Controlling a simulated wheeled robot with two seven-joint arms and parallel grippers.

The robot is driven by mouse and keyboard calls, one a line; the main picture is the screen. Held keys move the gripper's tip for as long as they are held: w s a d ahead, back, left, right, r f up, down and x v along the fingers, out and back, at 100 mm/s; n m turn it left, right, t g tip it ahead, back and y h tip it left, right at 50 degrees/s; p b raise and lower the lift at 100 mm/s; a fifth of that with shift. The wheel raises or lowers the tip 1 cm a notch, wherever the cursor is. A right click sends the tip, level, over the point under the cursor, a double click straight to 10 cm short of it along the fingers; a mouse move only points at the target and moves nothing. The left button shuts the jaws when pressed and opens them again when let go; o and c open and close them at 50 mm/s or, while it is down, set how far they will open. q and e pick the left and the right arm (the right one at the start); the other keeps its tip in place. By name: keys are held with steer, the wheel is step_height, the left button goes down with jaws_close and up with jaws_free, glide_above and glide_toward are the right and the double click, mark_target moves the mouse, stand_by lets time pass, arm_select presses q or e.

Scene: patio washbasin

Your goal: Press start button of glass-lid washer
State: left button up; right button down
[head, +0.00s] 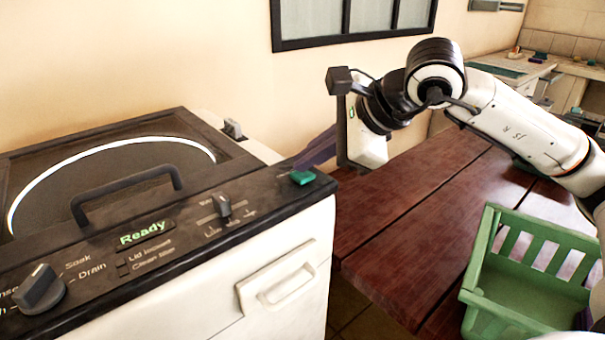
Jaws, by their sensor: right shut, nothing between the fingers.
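The glass-lid washer (165,295) fills the left of the head view, white with a dark top panel. Its round-windowed lid (125,160) looks closed, with a dark handle (128,190) across it. The display (146,232) reads "Ready" in green. A small teal-green button (302,177) sits at the panel's right back corner. My right gripper (308,158) is shut and empty, its dark purplish fingers reaching down and left to just behind the button. I cannot tell whether they touch it. My left gripper is out of view.
Knobs stand on the panel, a large one (39,289) at left and a small one (222,205) near the button. A reddish wooden table (400,220) adjoins the washer, with a green slatted crate (530,270) at right. A wall is behind.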

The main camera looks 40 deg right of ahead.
mark_target(309, 176)
steer(key=shift+f+b, duration=0.4)
steer(key=shift+f, duration=0.05)
stand_by(0.8)
steer(key=shift+r, duration=0.2)
steer(key=shift+r+p, duration=0.8)
step_height(309, 176, up, 5)
steer(key=p, duration=0.4)
